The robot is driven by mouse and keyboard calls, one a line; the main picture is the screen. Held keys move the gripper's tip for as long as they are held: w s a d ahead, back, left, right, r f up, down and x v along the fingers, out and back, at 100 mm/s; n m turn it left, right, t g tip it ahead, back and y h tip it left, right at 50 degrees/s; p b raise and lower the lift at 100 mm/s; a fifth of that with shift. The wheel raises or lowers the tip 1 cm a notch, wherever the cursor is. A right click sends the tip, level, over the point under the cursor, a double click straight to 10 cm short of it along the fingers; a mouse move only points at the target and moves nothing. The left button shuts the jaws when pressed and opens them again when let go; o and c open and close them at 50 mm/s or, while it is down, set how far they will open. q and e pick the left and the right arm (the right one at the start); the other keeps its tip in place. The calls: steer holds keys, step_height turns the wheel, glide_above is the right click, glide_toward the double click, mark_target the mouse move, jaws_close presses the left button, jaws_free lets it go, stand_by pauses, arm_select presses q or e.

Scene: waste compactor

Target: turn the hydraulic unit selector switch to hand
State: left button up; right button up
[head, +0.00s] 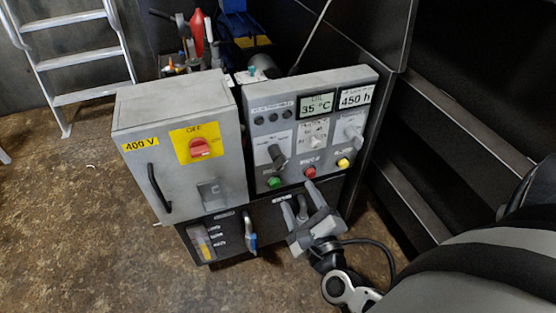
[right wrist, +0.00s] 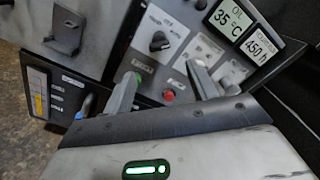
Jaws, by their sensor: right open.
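The hydraulic unit's grey control panel (head: 262,181) carries several rotary switches. A black selector knob (head: 277,157) sits at its left, above a green button (head: 274,182); it also shows in the right wrist view (right wrist: 159,42). A pale knob (head: 317,140) is in the middle and another (head: 353,132) at the right. The switch labels are too small to read surely. My right gripper (head: 298,194) is open and empty, in front of the panel's lower edge, below the black knob. In the right wrist view its fingers (right wrist: 163,84) point toward the panel. My left gripper is not in view.
A grey cabinet (head: 150,107) with a red switch (head: 200,148) on a yellow plate stands left of the panel. A red button (head: 310,172) and a yellow button (head: 343,163) sit low on the panel. Displays (head: 317,105) are at its top. A ladder (head: 82,58) stands at the back left.

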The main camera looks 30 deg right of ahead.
mark_target(282, 166)
steer(key=x, duration=1.4)
steer(key=shift+a+r, duration=0.1)
steer(key=c, duration=1)
